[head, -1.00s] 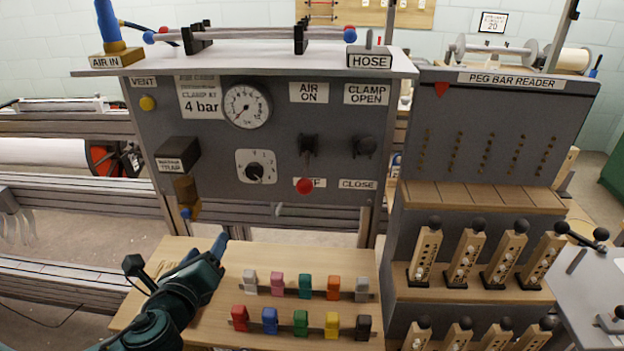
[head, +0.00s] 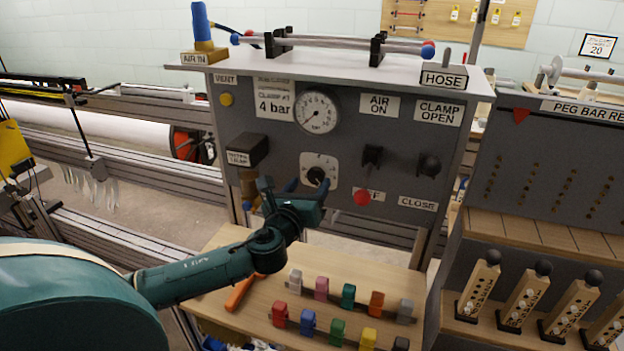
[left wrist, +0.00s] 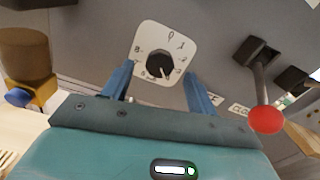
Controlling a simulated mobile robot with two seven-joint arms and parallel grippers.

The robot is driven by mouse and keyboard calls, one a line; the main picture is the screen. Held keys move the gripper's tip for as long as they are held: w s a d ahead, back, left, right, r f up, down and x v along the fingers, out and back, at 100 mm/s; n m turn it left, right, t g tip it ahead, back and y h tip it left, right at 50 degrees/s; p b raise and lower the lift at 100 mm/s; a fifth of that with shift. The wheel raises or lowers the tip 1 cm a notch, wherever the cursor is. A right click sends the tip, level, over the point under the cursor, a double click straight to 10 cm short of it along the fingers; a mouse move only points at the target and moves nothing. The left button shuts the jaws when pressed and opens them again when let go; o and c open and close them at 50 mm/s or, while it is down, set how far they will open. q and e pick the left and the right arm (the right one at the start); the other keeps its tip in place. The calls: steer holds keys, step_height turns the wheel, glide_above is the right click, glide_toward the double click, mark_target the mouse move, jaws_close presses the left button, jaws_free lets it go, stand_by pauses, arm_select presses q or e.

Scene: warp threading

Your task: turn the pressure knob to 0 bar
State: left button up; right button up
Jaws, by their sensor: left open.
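The black pressure knob (head: 316,175) sits on a white dial plate on the grey panel. In the left wrist view the knob (left wrist: 160,65) is between the two blue fingers, with 0 at the dial's top. Its white mark points down, toward about 4; I cannot read it exactly. My left gripper (head: 307,187) is open in front of the knob, one finger on each side. In the left wrist view the left gripper (left wrist: 159,77) shows no clear contact with the knob. The round pressure gauge (head: 320,112) is above the knob. My right gripper is not in view.
Right of the knob are a black air lever (head: 372,157) with a red ball (head: 362,197), and a black clamp lever (head: 429,165). A black box (head: 247,150) and brass fitting (head: 250,187) project at left. Coloured clips stand on the wooden shelf (head: 390,270) below.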

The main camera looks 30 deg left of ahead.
mark_target(317, 175)
arm_select(q)
steer(key=shift+x, duration=1.3)
steer(key=shift+c, duration=0.4)
steer(key=c, duration=0.9)
